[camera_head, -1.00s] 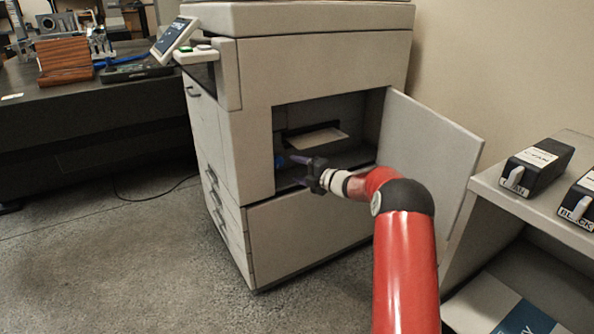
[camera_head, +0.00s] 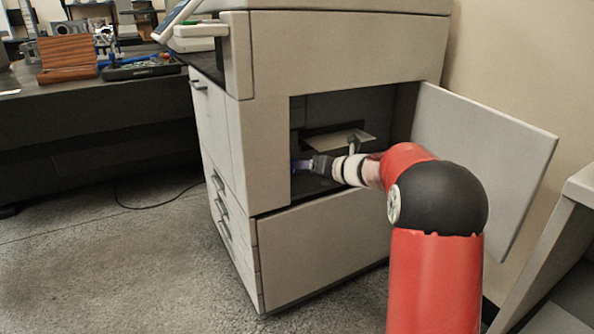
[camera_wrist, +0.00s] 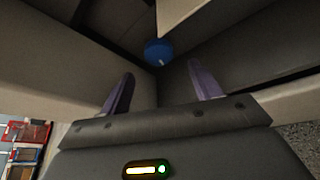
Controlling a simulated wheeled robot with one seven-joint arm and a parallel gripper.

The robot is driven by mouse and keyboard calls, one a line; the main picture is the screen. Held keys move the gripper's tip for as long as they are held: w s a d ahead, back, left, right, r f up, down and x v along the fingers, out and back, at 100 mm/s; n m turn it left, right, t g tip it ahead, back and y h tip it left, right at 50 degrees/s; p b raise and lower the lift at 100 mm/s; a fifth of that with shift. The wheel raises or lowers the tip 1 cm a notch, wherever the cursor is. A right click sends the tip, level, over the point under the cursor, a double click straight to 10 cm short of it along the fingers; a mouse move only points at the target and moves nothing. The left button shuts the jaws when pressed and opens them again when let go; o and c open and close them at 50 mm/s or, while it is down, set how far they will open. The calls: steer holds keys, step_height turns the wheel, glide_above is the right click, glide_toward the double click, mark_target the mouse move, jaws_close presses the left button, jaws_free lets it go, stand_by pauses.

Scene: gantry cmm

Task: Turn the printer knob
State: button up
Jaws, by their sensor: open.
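The printer (camera_head: 345,45) stands ahead with its side door (camera_head: 480,165) swung open to the right. In the wrist view a round blue knob (camera_wrist: 158,52) sits inside the printer's cavity, beyond my fingertips and roughly centred between them. My gripper (camera_wrist: 162,82) is open and empty, its two purple fingers apart. In the head view my gripper (camera_head: 303,165) reaches into the left part of the opening. The knob is hard to make out there, mostly hidden by the gripper and the opening's edge. A gap still shows between the fingers and the knob.
A pale sheet (camera_head: 342,138) sticks out inside the cavity, above my gripper. The open door and a shelf (camera_head: 560,230) lie to the right of my arm. A dark bench (camera_head: 95,110) stands at left. The floor in front is clear.

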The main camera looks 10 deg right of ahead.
steer(key=x, duration=0.5)
steer(key=shift+w+a+f, duration=0.2)
steer(key=shift+w, duration=0.05)
steer(key=c, duration=1)
steer(key=shift+d+m+y+p, duration=0.1)
steer(key=shift+m+y+p, duration=0.45)
steer(key=shift+m, duration=0.45)
steer(key=shift+m+y, duration=0.75)
steer(key=shift+m, duration=0.35)
steer(key=shift+f, duration=0.1)
